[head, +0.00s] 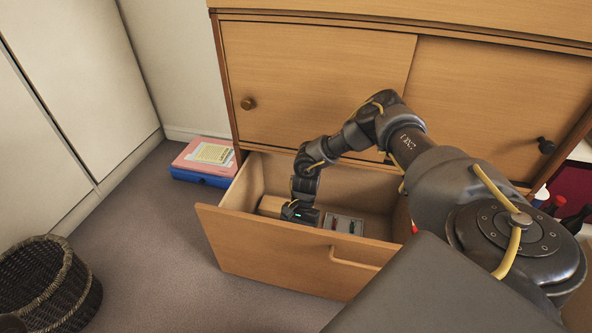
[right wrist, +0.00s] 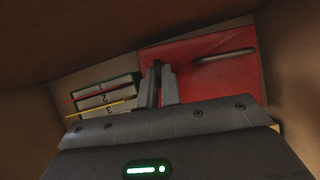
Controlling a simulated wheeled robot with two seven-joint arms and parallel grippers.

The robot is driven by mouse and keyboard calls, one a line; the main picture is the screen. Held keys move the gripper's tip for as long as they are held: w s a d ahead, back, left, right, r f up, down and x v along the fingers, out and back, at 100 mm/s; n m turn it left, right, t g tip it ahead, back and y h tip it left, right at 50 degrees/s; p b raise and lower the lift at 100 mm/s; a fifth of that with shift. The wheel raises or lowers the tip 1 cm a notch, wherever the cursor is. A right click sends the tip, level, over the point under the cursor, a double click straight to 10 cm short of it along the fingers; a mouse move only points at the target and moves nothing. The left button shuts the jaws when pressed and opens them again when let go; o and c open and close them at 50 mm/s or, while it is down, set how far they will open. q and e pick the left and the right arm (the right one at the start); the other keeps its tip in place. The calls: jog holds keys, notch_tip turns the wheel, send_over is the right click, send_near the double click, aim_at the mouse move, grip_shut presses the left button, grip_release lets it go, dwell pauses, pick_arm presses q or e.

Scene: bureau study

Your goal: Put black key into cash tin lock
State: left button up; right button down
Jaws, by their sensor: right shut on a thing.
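In the right wrist view a flat red tin (right wrist: 208,72) with a dark bar handle (right wrist: 225,55) lies in the drawer. My right gripper (right wrist: 160,80) is shut on a thin dark thing between its fingertips, which looks like the black key; its shape is mostly hidden by the fingers. The fingertips are over the tin's left part. I cannot see the lock or tell whether the key touches it. In the head view my right gripper (head: 300,214) reaches down inside the open drawer, beside a grey tray (head: 358,221). My left gripper is not in view.
The numbered tray (right wrist: 85,105) with red and yellow strips lies left of the tin. The drawer front (head: 270,255) and side walls enclose the gripper. A cabinet (head: 310,80) stands behind. Folders (head: 207,155) and a wicker basket (head: 45,285) are on the floor.

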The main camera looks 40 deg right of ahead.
jog(key=shift+f+b, duration=1.1)
jog(key=shift+f, duration=0.65)
dwell(1.5)
jog(key=c, duration=1.6)
grip_release()
jog(key=o, duration=0.6)
jog(key=shift+c, duration=0.2)
jog(key=p+v, duration=0.3)
jog(key=v, duration=0.5)
